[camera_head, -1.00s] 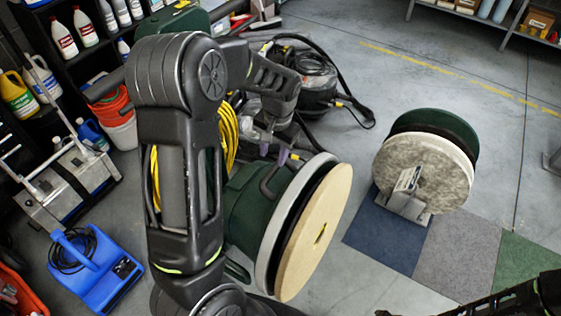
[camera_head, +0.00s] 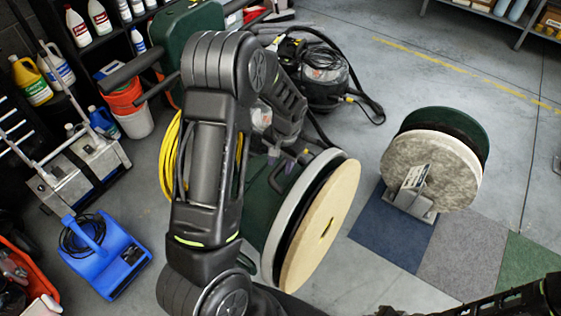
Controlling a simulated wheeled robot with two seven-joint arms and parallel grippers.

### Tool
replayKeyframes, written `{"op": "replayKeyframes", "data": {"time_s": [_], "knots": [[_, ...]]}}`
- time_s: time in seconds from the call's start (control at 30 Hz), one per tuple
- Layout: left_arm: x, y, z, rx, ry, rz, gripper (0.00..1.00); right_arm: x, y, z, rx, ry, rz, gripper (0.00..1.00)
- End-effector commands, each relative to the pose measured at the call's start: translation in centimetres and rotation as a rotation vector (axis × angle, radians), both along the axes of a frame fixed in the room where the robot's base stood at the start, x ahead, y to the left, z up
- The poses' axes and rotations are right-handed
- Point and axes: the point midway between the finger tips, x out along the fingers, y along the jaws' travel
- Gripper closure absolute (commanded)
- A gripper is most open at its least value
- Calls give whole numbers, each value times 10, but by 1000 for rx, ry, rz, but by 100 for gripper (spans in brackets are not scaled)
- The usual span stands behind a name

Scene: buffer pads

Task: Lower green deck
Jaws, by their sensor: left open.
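The green deck (camera_head: 264,213) belongs to a floor machine that is tipped on its side. Its grey rim (camera_head: 281,222) and round tan pad (camera_head: 320,228) stand steeply tilted and face right. My left arm crosses in front and hides much of the machine. My left gripper (camera_head: 288,160) is open at the upper edge of the deck, near a dark handle. I cannot tell whether it touches the deck. Part of my right arm shows at the bottom right, with its gripper out of view.
A black vacuum (camera_head: 318,85) with a hose stands behind. A blue blower (camera_head: 104,256) and a red bucket (camera_head: 124,98) are at left. Grey floor lies open at upper right.

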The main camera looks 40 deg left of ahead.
Motion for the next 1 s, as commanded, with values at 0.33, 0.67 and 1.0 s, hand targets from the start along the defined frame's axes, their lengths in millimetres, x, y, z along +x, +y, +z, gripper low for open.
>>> {"op": "replayKeyframes", "data": {"time_s": [0.33,0.67,1.0], "knots": [[0,0,0,0,-1,0,71,0,0,0,0,0,0,71],[0,0,0,0,-1,0,98,0,0,0,0,0,0,71],[0,0,1,0,-1,0,100,0,0,0,0,0,0,71]]}}
